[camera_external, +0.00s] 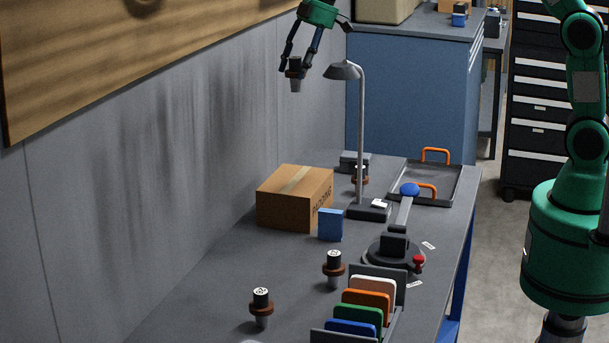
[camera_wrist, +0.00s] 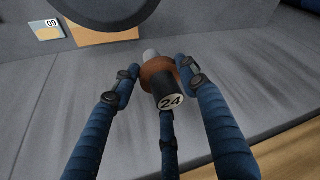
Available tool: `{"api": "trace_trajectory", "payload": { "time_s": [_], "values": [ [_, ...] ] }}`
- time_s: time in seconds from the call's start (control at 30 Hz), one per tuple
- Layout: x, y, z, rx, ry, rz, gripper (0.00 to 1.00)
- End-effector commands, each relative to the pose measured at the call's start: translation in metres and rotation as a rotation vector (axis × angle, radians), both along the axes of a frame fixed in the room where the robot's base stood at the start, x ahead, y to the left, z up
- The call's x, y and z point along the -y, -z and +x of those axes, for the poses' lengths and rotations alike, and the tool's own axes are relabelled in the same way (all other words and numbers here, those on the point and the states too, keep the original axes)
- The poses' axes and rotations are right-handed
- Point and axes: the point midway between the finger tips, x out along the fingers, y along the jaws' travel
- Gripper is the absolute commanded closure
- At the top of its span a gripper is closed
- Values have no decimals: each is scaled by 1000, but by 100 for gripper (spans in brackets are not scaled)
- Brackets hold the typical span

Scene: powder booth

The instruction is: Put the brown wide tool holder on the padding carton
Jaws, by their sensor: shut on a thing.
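A brown-flanged tool holder (camera_external: 295,73) hangs from my gripper (camera_external: 297,60) at the top of the external view, high above the table. In the wrist view my gripper (camera_wrist: 163,86) has its blue fingers closed around this tool holder (camera_wrist: 160,70); its dark end reads 24 and its grey tip points away. The padding carton (camera_external: 284,210) is a closed brown box with a tape strip, on the table near the wall. A tan surface, probably the carton (camera_wrist: 105,36), shows in the wrist view, partly hidden by a dark round shape.
A desk lamp (camera_external: 361,130) stands right of the carton, its head close to the held tool holder. A blue box (camera_external: 330,224) stands by the carton. Other tool holders (camera_external: 333,265) (camera_external: 262,305), a plate rack (camera_external: 392,286) and a tray with orange handles (camera_external: 446,186) occupy the table.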

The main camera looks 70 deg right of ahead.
Motion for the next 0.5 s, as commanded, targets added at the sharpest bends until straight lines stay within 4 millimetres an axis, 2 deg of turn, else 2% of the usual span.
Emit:
{"api": "trace_trajectory", "payload": {
  "time_s": [0.03,0.1,0.3,0.4,0.5],
  "values": [
    [17,-4,8,2,3,2,97],
    [35,-2,15,4,0,6,97],
    [77,2,30,13,-7,13,97],
    [95,3,35,17,-10,17,97],
    [92,29,33,13,-13,17,97]
  ]
}}
